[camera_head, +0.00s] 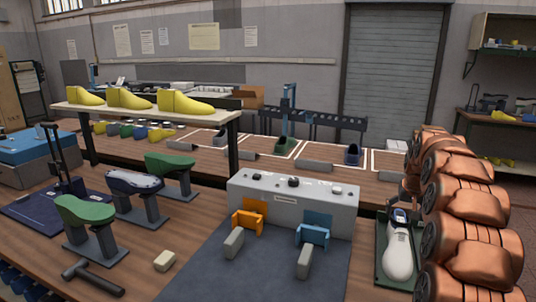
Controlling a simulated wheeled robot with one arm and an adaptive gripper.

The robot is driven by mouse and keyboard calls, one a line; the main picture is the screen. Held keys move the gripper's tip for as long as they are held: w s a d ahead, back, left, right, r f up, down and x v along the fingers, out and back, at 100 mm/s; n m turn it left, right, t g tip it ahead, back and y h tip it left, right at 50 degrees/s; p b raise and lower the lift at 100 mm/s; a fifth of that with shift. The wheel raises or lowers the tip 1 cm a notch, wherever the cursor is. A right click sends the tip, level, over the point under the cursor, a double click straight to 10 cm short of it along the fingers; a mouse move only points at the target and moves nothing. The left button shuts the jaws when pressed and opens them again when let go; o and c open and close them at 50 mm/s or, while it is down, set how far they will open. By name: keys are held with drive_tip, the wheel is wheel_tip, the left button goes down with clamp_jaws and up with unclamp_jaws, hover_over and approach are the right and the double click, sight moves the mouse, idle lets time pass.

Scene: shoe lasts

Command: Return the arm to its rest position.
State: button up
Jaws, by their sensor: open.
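My copper-coloured arm fills the right edge of the view, its rounded links stacked from the bottom right corner up to mid-height. A white shoe (398,255) with a dark blue opening lies on a green tray (383,270) just left of my arm. Part of the tray's right side is hidden behind the arm.
A grey fixture box (290,205) with orange and blue clamps stands on a dark mat (200,275). Green lasts (85,209) on stands, a hammer (92,276) and a beige block (165,261) are left. Yellow lasts (130,98) sit on a raised shelf (205,119).

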drive_tip(key=s+a+r+n+g+y, duration=0.2)
drive_tip(key=s+a+r+n+g, duration=0.1)
drive_tip(key=s+a, duration=1.75)
drive_tip(key=s+a+f+g, duration=0.1)
drive_tip(key=s+a+f, duration=0.1)
drive_tip(key=s, duration=0.7)
drive_tip(key=s+a+f+n+g, duration=0.1)
drive_tip(key=s+a+f, duration=0.1)
drive_tip(key=s+a, duration=0.3)
drive_tip(key=s+a+f, duration=0.2)
drive_tip(key=s+a, duration=0.1)
drive_tip(key=s, duration=1)
drive_tip(key=shift+s+a+n+g, duration=0.3)
drive_tip(key=shift+a+n+g, duration=0.05)
drive_tip(key=shift+n+g, duration=0.05)
